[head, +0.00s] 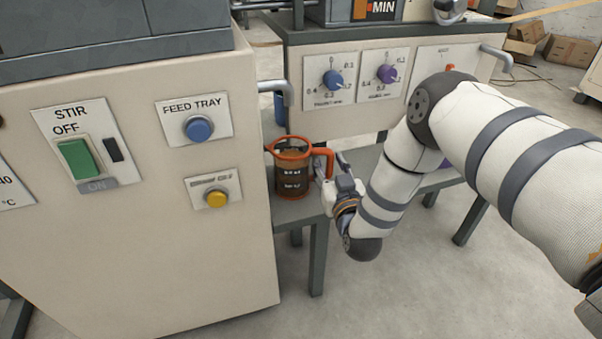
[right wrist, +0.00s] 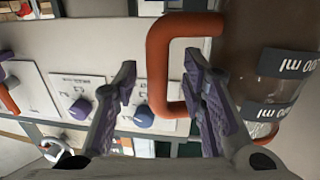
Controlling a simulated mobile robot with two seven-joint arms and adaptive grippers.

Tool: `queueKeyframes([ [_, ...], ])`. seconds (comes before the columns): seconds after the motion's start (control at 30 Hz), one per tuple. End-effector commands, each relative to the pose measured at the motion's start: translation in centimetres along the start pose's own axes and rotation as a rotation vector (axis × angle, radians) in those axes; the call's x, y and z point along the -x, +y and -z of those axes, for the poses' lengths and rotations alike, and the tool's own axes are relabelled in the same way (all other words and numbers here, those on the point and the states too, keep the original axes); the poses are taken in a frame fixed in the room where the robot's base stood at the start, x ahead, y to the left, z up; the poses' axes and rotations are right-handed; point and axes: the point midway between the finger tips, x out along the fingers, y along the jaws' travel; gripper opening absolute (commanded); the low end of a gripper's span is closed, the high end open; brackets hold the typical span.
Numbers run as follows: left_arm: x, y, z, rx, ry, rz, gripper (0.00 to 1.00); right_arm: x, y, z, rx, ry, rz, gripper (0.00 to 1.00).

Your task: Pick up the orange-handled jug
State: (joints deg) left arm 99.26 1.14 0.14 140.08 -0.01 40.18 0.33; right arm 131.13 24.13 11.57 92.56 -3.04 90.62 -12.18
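The orange-handled jug (head: 291,176) stands upright on a grey stand between the two machines in the head view. It has a clear, brownish body with white markings, an orange rim and an orange handle (head: 326,158) facing right. My right gripper (head: 328,174) is at the handle. In the right wrist view my right gripper (right wrist: 158,74) is open. The handle's (right wrist: 158,62) upright bar lies between its two fingers, with a gap on either side. One finger appears to be in the handle's opening. The jug body (right wrist: 282,85) fills the right edge there. My left gripper is out of view.
A beige machine (head: 130,230) with STIR and FEED TRAY buttons stands close on the jug's left. A second machine with a blue knob (head: 333,79) and a purple knob (head: 387,73) stands behind. Grey rail handles stick out near the jug. The floor in front is clear.

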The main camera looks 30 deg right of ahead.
Motion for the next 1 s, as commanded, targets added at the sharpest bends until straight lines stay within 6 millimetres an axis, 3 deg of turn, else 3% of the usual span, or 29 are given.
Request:
queueKeyframes([
  [0.1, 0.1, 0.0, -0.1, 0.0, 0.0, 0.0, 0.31, 0.0, 0.0, 0.1, 0.0, 0.0, 0.0, 0.38],
  [0.27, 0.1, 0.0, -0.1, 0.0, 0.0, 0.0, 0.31, 0.1, 0.0, 0.1, 0.0, 0.0, 0.0, 0.01],
  [0.3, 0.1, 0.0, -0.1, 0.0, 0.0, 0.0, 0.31, 0.1, 0.0, 0.1, 0.0, 0.0, 0.0, 0.0],
  [0.77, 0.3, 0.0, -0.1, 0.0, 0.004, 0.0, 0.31, 0.0, -0.1, 0.7, -0.003, 0.006, 0.0, 0.0],
  [1.0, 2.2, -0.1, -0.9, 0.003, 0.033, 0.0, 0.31, 0.6, 0.3, 5.0, -0.004, 0.009, 0.0, 0.0],
])
